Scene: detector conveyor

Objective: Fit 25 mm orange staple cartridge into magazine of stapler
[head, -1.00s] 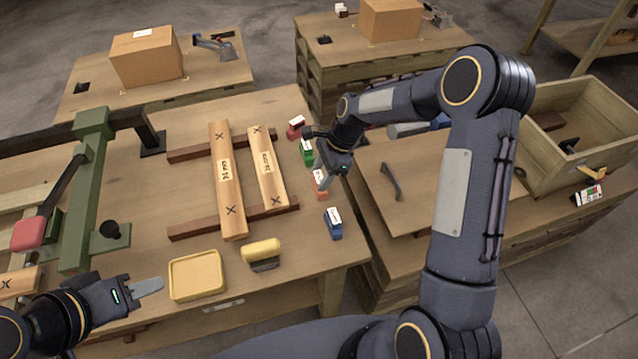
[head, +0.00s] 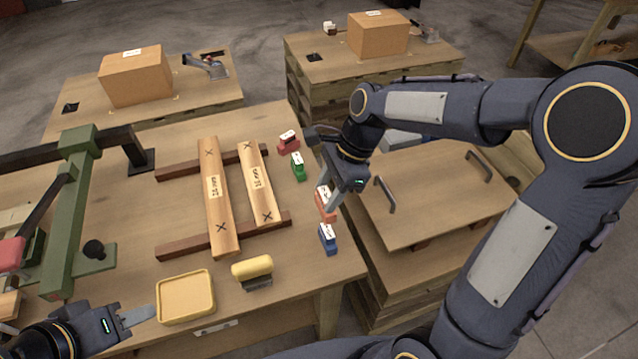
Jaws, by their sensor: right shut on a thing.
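The orange cartridge (head: 325,209) with a white label is near the right edge of the workbench, in a row with a red, a green and a blue one. My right gripper (head: 330,197) is shut on it from above. Its fingers hide part of the cartridge, and I cannot tell whether it still touches the bench. My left gripper (head: 142,314) is low at the left by the bench's front edge, seen edge-on, apart from the cartridges. A grey stapler-like tool (head: 205,66) lies on the back left table; its magazine is too small to make out.
The red (head: 289,143), green (head: 298,167) and blue (head: 328,240) cartridges stand close by. Two labelled wooden bars (head: 217,190) lie across dark strips. A yellow tray (head: 186,296) and a yellow-handled block (head: 252,268) are in front. A handled wooden panel (head: 430,200) is at right.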

